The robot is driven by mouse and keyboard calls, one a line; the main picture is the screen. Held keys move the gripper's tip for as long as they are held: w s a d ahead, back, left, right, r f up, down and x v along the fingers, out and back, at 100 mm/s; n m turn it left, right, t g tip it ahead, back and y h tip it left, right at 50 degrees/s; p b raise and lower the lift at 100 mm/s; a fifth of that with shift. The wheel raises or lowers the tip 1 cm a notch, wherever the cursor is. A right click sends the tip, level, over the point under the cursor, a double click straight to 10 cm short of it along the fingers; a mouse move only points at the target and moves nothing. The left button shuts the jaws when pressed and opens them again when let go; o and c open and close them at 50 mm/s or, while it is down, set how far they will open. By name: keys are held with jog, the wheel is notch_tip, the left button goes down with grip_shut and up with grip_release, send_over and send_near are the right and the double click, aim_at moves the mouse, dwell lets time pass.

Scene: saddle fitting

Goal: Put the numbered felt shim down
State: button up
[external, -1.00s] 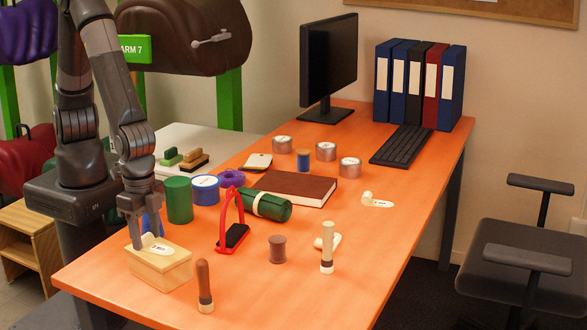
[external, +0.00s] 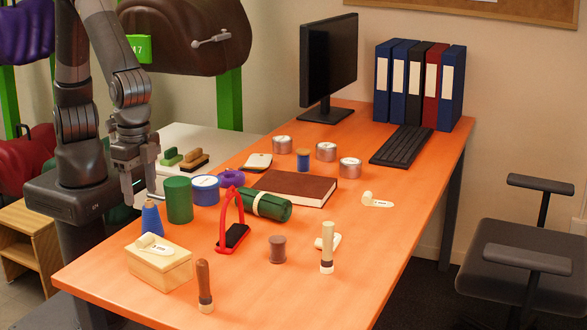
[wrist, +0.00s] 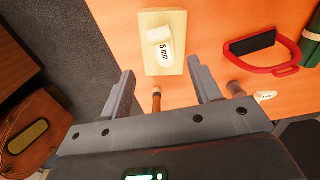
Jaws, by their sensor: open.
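The white felt shim (external: 152,243) lies on the lid of a pale wooden box (external: 160,268) at the near left corner of the table. In the wrist view the shim (wrist: 166,48) shows the marking "5 mm", and a thicker white piece sits at one end of it. My gripper (external: 140,196) is open and empty, above the box and apart from the shim. In the wrist view its two fingers (wrist: 161,70) stand wide apart, with the shim beyond their tips.
A blue thread cone (external: 152,218) stands behind the box. A wooden-handled tool (external: 203,285) stands to its right, and a red stirrup (external: 222,225) farther right. Another white shim (external: 376,201) lies near the right edge.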

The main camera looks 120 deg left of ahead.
jog(key=s+a+r+t, duration=0.2)
jog(key=s+a+r, duration=0.3)
jog(key=a+r, duration=0.6)
jog(key=s+a+r+t, duration=0.3)
jog(key=s+a+r, duration=0.1)
jog(key=s+a, duration=0.6)
jog(key=shift+s+r+t, duration=0.3)
jog(key=shift+s+r, duration=0.05)
jog(key=shift+s, duration=0.8)
dwell(4.8)
